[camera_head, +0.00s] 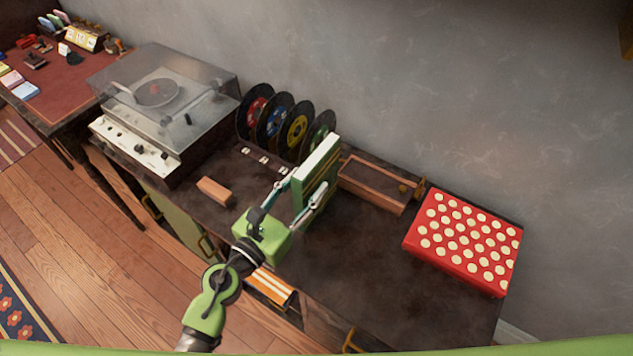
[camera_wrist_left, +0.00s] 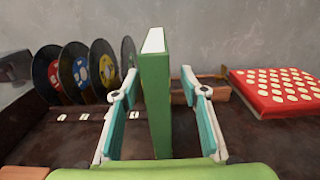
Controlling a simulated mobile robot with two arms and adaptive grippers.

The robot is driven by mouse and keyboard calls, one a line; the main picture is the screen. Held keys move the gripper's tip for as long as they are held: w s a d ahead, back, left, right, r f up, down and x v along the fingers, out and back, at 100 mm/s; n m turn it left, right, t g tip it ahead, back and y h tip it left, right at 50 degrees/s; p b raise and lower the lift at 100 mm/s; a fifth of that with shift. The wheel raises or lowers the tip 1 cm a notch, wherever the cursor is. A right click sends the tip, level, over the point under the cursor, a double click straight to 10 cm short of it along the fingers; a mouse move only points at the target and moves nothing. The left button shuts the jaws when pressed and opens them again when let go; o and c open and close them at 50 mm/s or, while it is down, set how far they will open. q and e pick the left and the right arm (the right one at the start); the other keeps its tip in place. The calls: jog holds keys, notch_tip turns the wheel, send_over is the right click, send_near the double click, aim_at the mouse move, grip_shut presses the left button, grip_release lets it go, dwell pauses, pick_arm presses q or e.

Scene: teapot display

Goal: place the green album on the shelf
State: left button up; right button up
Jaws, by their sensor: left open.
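The green album (camera_head: 318,171) stands upright on the dark cabinet top, its white page edge facing up. In the left wrist view the green album (camera_wrist_left: 157,95) rises between the two fingers. My left gripper (camera_head: 300,196) is open around it, with one finger on each side. In the left wrist view my left gripper (camera_wrist_left: 159,95) shows visible gaps between both fingers and the album. My right gripper is not in view. I cannot make out which part is the shelf.
Several records (camera_head: 272,118) stand in a row behind, left of the album. A record player (camera_head: 165,100) is at left. A wooden block (camera_head: 214,191) lies near the front edge. A wooden tray (camera_head: 372,187) and a red dotted box (camera_head: 462,240) are at right.

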aim_at(317, 171)
pick_arm(q)
jog(key=x, duration=0.5)
jog(key=shift+w+f, duration=0.25)
jog(key=shift+f, duration=0.05)
grip_shut()
jog(key=shift+r, duration=0.1)
